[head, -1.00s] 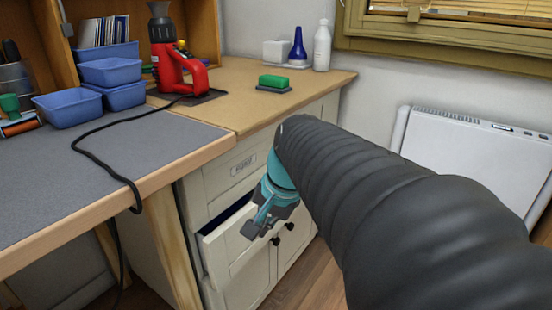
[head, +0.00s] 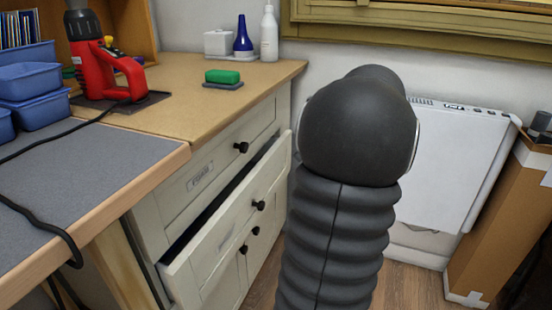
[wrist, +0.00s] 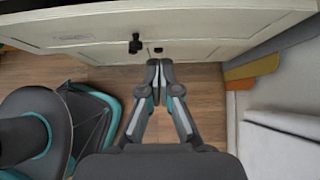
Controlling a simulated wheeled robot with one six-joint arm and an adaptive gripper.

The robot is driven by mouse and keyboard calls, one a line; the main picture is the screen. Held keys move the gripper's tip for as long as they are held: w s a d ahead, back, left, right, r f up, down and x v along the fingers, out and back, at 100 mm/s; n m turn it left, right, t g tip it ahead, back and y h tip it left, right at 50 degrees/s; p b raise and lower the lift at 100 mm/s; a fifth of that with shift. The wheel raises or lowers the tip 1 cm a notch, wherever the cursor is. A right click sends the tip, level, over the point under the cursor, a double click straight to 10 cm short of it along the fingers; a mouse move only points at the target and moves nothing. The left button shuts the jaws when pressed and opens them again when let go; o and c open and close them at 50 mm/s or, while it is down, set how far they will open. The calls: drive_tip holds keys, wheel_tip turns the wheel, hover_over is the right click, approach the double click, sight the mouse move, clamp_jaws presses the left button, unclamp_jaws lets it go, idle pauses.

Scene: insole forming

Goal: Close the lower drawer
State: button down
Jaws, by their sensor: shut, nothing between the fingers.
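The lower drawer (head: 228,238) stands partly open in the cream cabinet (head: 145,222) below the wooden worktop. Its front sticks out past the cabinet face, with a dark gap along its top edge and a black knob (head: 258,206). The upper drawer (head: 205,170), with a label and its own knob, looks shut. In the wrist view my gripper (wrist: 159,66) is shut and empty, its fingertips close to a cream front (wrist: 190,25) with a dark knob (wrist: 135,45). I cannot tell whether they touch it. In the head view my arm hides the gripper.
A white heater (head: 440,170) and a cardboard box (head: 500,220) stand to the right. The desk (head: 90,185) with a hanging black cable juts out at the left. Cabinet doors are below the drawer. Wooden floor (wrist: 205,95) is clear beneath my gripper.

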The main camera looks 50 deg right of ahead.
sight(259, 171)
drive_tip(key=x, duration=0.3)
drive_tip(key=r+x, duration=0.1)
drive_tip(key=x, duration=0.3)
drive_tip(key=w+x, duration=0.1)
drive_tip(key=x, duration=0.3)
drive_tip(key=shift+w+a, duration=0.25)
drive_tip(key=shift+a, duration=0.1)
drive_tip(key=shift+w+a, duration=0.15)
drive_tip(key=shift+w, duration=0.3)
drive_tip(key=shift+r, duration=0.1)
